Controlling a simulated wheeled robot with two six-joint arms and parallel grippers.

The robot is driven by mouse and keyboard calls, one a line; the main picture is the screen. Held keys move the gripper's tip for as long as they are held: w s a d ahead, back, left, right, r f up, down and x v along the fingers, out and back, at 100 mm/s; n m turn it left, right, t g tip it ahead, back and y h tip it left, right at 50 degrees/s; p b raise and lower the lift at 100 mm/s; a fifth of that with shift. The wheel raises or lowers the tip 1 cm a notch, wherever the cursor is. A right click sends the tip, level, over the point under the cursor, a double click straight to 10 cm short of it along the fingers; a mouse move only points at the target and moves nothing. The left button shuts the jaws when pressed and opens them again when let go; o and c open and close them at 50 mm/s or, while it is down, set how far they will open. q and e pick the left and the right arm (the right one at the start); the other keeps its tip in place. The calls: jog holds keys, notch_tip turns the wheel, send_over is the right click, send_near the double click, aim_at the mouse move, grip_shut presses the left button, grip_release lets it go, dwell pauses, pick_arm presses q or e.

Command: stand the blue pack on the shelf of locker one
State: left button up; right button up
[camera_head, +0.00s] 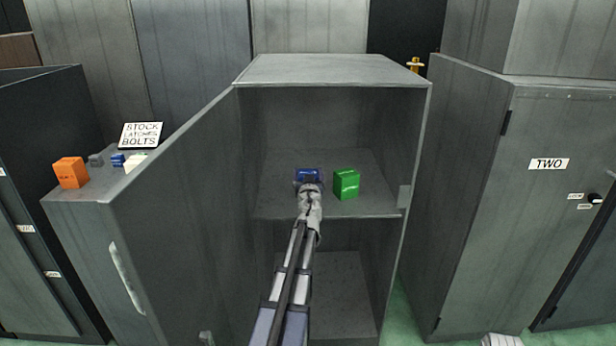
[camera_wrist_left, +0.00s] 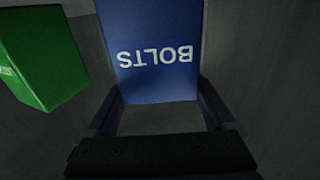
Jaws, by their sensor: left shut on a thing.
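The blue pack (camera_head: 308,174) is inside the open locker, over its shelf (camera_head: 280,205), to the left of a green box. In the left wrist view the blue pack (camera_wrist_left: 150,50) shows the word BOLTS upside down between the fingers. My left gripper (camera_head: 309,184) reaches into the locker and is shut on the blue pack; its fingers also show in the left wrist view (camera_wrist_left: 160,115). I cannot tell whether the pack's base touches the shelf. The open locker's number is not visible. My right gripper is not in view.
The green box (camera_head: 346,184) stands close to the right of the pack on the shelf. The locker door (camera_head: 175,220) is swung open to the left. An orange box (camera_head: 70,172) and a sign (camera_head: 141,136) stand on the left cabinet. Locker TWO (camera_head: 500,190) is closed at right.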

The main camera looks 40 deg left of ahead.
pick_arm(q)
jog(key=shift+f, duration=0.15)
jog(key=o, duration=1.4)
jog(key=shift+s+r, duration=0.1)
jog(key=shift+r, duration=0.1)
jog(key=v, duration=1.2)
